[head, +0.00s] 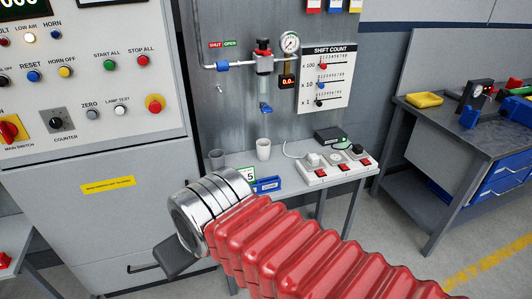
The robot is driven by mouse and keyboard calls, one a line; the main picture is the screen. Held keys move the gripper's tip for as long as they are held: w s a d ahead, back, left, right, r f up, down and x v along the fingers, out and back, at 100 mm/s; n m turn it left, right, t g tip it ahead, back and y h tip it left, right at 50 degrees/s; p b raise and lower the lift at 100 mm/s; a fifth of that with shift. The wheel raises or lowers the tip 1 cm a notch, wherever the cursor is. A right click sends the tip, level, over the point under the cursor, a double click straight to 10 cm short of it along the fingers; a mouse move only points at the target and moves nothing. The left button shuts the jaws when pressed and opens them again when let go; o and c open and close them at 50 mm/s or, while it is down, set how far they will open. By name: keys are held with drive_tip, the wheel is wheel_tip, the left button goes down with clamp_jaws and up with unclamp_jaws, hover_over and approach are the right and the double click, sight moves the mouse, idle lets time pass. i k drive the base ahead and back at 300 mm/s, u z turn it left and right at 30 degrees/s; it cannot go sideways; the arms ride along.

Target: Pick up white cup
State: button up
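The white cup (263,149) stands upright on a narrow grey side table against the back panel. A grey cup (216,158) stands to its left on the same table. My red-sleeved arm comes in from the lower right and ends in a shiny metal wrist. Only a dark part of my gripper (178,257) shows below the wrist, at lower left of the cups and nearer the camera. Its fingertips are mostly hidden, so whether it is open or shut does not show. The white cup is clear of the gripper.
A blue item (266,184) and a partly hidden number card sit in front of the cups. A power strip (338,169) with plugs and a black box (328,136) stand to the right. A control cabinet (95,75) is on the left, a workbench (462,125) on the right.

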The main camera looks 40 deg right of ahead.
sight(263, 145)
drive_tip(key=u, duration=0.05)
drive_tip(key=i, duration=1)
drive_tip(key=z, duration=0.05)
